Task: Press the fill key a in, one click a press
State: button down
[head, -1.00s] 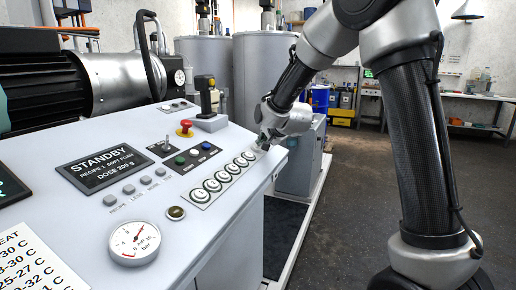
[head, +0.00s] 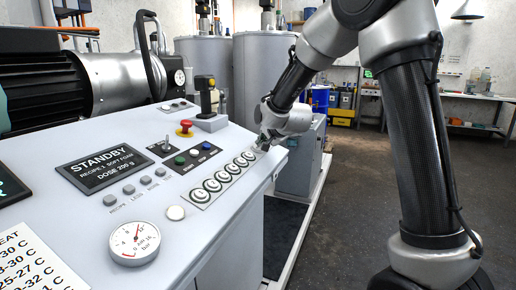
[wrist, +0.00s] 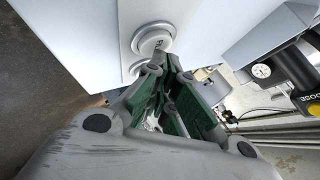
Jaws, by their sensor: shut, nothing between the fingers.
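A row of several round white fill keys (head: 212,185) runs along the right part of the sloping panel in the head view. Their letters are too small to read. My gripper (head: 264,147) is shut and empty at the far end of this row. In the wrist view, my gripper's closed fingertips (wrist: 172,62) reach to the lower edge of the end key (wrist: 152,38), and part of its label is hidden. A second key (wrist: 137,69) is mostly covered by a finger. I cannot tell whether the tips touch the end key or whether it is pressed in.
The panel display (head: 100,170) reads STANDBY, recipe 1 soft foam, dose 200 g. A round lamp (head: 176,213) is white. Open floor lies to the right.

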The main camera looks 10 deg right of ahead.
jog(key=shift+r, duration=0.1)
notch_tip(320, 180, up, 6)
jog(key=s+d, duration=0.1)
jog(key=shift+d, duration=0.3)
jog(key=shift+f, duration=0.2)
dwell(0.5)
